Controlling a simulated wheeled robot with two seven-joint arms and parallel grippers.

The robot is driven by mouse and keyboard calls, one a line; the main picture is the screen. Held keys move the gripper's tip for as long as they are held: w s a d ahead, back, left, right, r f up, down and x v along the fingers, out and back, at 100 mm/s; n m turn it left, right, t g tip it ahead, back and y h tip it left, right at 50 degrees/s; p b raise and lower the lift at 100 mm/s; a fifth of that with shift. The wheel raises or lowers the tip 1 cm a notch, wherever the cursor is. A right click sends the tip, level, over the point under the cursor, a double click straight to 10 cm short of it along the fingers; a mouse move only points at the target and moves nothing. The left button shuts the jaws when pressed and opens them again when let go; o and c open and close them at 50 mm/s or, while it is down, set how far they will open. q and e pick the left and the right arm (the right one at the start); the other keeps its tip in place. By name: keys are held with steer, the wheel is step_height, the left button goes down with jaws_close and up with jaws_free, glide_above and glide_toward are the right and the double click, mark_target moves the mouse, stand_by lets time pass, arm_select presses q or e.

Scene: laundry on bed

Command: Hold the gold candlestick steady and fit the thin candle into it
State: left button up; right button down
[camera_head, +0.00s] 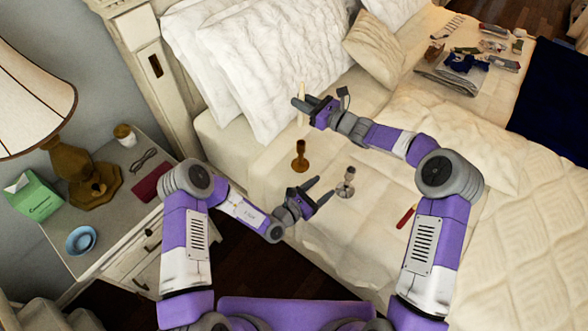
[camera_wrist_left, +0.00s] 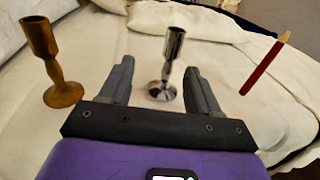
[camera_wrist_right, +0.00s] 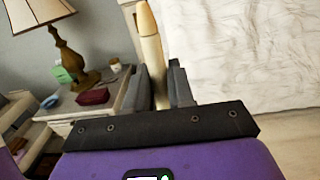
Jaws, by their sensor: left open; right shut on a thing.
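The gold candlestick (camera_head: 300,157) stands upright on the bed; it is at the left in the left wrist view (camera_wrist_left: 55,65). A silver candlestick (camera_head: 346,183) stands to its right and nearer; in the left wrist view (camera_wrist_left: 173,52) it shows ahead, between the finger directions. My left gripper (camera_head: 325,190) is open and empty, pointing toward the silver candlestick, with the gold one off to its side. My right gripper (camera_head: 300,102) is shut on a cream candle (camera_wrist_right: 151,45), above the bed beyond the gold candlestick. The candle's pointed tip sticks out past the fingers.
A red stick-like candle (camera_head: 406,216) with a pale tip lies on the bed at right. Pillows (camera_head: 265,65) fill the head of the bed. A nightstand with a lamp (camera_head: 88,180) and small items stands at left. Folded clothes (camera_head: 450,85) lie far off.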

mark_target(302, 144)
arm_select(q)
steer(key=w+a+n+t+y, duration=0.5)
steer(key=w+a+n+y, duration=0.2)
steer(key=w+a+y, duration=0.15)
steer(key=x, duration=1.1)
jaws_close()
